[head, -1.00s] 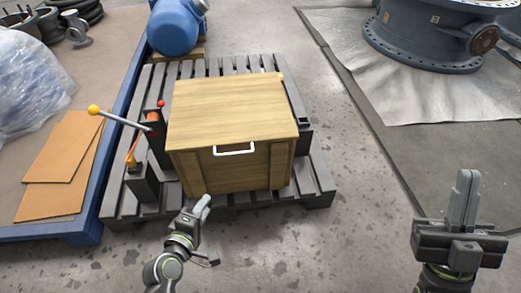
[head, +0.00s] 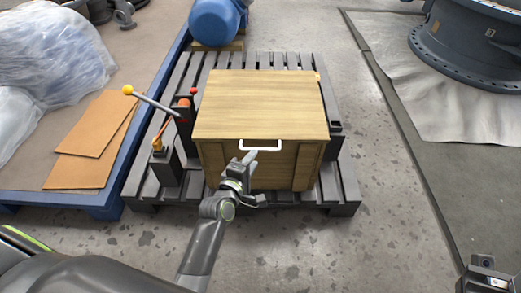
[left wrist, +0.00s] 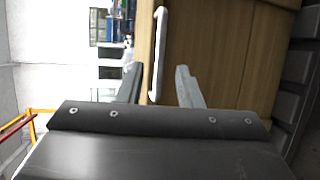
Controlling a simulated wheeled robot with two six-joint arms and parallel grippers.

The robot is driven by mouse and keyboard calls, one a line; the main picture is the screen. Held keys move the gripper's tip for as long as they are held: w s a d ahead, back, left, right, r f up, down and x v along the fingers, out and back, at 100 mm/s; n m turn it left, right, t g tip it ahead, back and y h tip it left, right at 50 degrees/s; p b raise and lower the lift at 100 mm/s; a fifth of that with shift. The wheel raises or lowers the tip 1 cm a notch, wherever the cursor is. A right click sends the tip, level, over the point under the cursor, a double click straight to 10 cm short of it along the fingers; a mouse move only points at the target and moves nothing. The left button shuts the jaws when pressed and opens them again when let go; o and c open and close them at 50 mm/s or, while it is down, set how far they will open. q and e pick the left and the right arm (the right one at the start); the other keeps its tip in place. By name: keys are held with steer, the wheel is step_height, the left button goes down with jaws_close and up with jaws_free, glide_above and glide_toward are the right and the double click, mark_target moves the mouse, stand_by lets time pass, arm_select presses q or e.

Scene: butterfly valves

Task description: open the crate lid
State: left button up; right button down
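A wooden crate (head: 270,165) with a shut flat lid (head: 262,105) stands on a dark slatted pallet. A white handle (head: 261,145) is on the lid's front edge. My left gripper (head: 250,160) is in front of the crate, just below and left of the handle's middle. In the left wrist view my left gripper (left wrist: 160,85) has its fingers spread apart, with the white handle (left wrist: 158,50) beyond and between them. It does not visibly hold the handle. My right gripper (head: 487,275) shows only in part at the lower right corner; its fingers cannot be made out.
The pallet (head: 345,180) also bears a lever (head: 155,102) with a yellow knob, left of the crate. A blue motor (head: 214,22) stands behind. Bare floor (head: 390,220) lies to the right.

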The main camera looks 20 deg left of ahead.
mark_target(260, 150)
arm_select(q)
steer(key=b+x, duration=0.1)
steer(key=x, duration=0.5)
steer(key=shift+w, duration=0.2)
steer(key=shift+c, duration=0.4)
jaws_close()
